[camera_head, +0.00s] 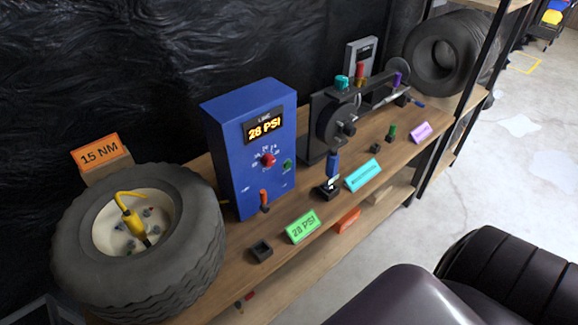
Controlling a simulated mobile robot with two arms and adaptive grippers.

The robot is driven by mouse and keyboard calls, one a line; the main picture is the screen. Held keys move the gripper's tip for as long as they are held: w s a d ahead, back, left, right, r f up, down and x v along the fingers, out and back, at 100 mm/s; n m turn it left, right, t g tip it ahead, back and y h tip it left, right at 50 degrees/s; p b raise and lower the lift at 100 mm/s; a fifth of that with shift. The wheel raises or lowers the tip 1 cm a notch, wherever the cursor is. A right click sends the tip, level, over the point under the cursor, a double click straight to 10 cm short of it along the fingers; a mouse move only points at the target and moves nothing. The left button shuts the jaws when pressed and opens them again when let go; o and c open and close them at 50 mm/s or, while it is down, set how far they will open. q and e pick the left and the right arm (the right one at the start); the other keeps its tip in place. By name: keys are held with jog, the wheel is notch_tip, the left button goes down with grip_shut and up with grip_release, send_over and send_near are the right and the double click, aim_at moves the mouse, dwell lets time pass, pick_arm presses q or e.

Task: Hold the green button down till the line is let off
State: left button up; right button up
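The blue line box (222,150) stands on the wooden shelf, and its lit display (265,126) reads 28 PSI. The green button (288,165) is on its front face, right of a red knob (268,159) with a number scale. Whether the button is pressed cannot be told. A yellow line (131,219) with a dark tip reaches into the hub of the tyre (175,262) lying on the left; whether it is fixed to the valve is too small to tell. Neither of my grippers is in view, and nothing touches the button.
A black machine (322,130) stands behind to the right. An orange 15 NM sign (101,152) is behind the tyre. Dark padded shapes (510,275) fill the lower right.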

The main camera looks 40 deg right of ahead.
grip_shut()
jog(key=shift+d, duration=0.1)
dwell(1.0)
